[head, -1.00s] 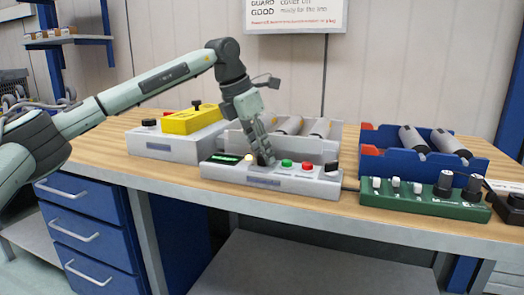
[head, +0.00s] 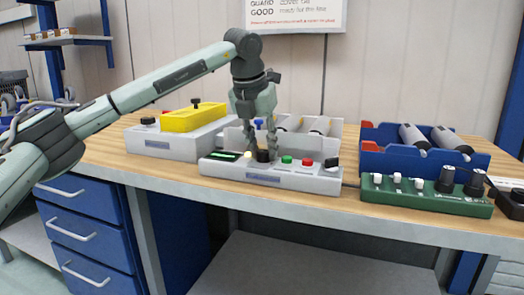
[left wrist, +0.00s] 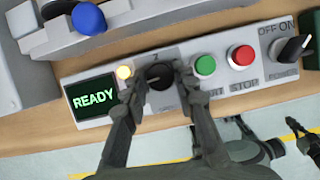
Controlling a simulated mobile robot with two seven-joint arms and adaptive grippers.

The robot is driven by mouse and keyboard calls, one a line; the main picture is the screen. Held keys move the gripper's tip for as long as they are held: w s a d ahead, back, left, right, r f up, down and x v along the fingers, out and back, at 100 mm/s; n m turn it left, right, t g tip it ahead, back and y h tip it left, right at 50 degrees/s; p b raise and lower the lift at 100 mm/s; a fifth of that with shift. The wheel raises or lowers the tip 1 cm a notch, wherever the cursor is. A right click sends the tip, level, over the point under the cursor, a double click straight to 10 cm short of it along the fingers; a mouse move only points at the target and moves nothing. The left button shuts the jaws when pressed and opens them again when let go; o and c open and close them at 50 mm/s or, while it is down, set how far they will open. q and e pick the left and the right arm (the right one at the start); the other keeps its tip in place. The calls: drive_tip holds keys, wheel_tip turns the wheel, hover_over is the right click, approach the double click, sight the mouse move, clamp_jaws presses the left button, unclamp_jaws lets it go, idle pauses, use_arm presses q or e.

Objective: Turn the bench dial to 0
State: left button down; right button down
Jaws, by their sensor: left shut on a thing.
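The bench dial (left wrist: 159,75) is a round black knob on the grey control box (head: 290,180). It sits between a lit yellow lamp (left wrist: 124,72) and a green button (left wrist: 205,66). A "7" shows above it in the left wrist view; other marks are hidden or too small to read. My left gripper (left wrist: 158,84) points down, shut on the dial with one finger on each side. In the head view, my left gripper (head: 262,152) stands over the box.
The box also bears a READY display (left wrist: 94,98), a red button (left wrist: 242,56) and an OFF/ON power knob (left wrist: 292,48). A box with a yellow top (head: 193,120) stands left. Blue totes (head: 375,165) and a green panel (head: 425,199) stand right. Grey cylinders lie behind.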

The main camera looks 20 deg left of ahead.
use_arm(q)
drive_tip(key=n+y, duration=0.1)
drive_tip(key=n, duration=0.2)
drive_tip(key=shift+d+n+b, duration=0.15)
drive_tip(key=shift+n+b, duration=0.15)
drive_tip(key=shift+n, duration=0.1)
drive_tip(key=shift+n+y, duration=0.4)
drive_tip(key=shift+n, duration=0.1)
use_arm(e)
drive_tip(key=shift+v, duration=1.05)
use_arm(q)
drive_tip(key=shift+n, duration=0.3)
use_arm(e)
drive_tip(key=shift+d+r, duration=0.2)
drive_tip(key=shift+r, duration=0.05)
drive_tip(key=shift+s, duration=0.1)
use_arm(q)
drive_tip(key=c, duration=1.2)
unclamp_jaws()
use_arm(e)
drive_tip(key=shift+f, duration=0.15)
use_arm(q)
drive_tip(key=shift+r, duration=0.1)
drive_tip(key=v, duration=1.2)
drive_tip(key=shift+w, duration=0.2)
drive_tip(key=shift+d, duration=0.15)
